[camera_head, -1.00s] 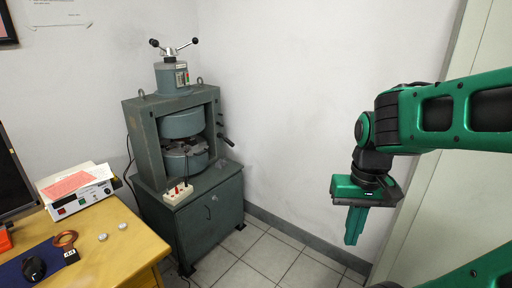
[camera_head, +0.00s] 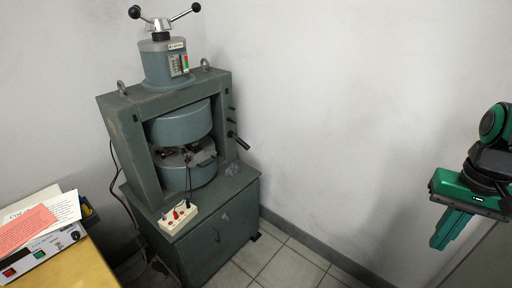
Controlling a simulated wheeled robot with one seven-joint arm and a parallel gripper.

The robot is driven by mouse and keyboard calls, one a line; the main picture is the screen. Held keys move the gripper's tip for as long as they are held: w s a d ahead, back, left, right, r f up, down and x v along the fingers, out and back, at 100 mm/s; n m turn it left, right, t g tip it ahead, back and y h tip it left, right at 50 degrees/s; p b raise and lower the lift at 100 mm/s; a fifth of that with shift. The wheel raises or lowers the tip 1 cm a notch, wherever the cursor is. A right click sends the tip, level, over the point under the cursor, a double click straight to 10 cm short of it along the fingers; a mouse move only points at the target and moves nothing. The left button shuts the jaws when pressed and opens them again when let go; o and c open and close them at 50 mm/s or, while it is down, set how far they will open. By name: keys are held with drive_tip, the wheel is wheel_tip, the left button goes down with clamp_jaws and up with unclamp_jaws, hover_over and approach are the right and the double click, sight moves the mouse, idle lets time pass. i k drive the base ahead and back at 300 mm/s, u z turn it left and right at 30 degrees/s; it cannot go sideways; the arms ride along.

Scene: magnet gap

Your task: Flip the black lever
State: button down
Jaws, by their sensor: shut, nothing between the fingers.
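A grey-green magnet press (camera_head: 122,140) stands on a matching cabinet (camera_head: 217,230) against the wall. A black lever (camera_head: 238,141) sticks out from the right side of its frame, pointing down and to the right. Smaller dark knobs (camera_head: 231,107) sit above it on the same side. Two more black-knobbed handles (camera_head: 159,22) top the machine. My green gripper (camera_head: 453,229) hangs at the right edge, far from the lever, fingers pointing down and together, with nothing held.
A wooden desk (camera_head: 78,268) with a power supply (camera_head: 40,252) and papers (camera_head: 28,228) is at the lower left. A white terminal box (camera_head: 179,217) with red plugs sits on the cabinet's front. The tiled floor (camera_head: 290,262) and wall space between machine and gripper are clear.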

sight(240, 142)
drive_tip(key=u, duration=0.25)
drive_tip(key=i, duration=1.05)
drive_tip(key=u, duration=0.55)
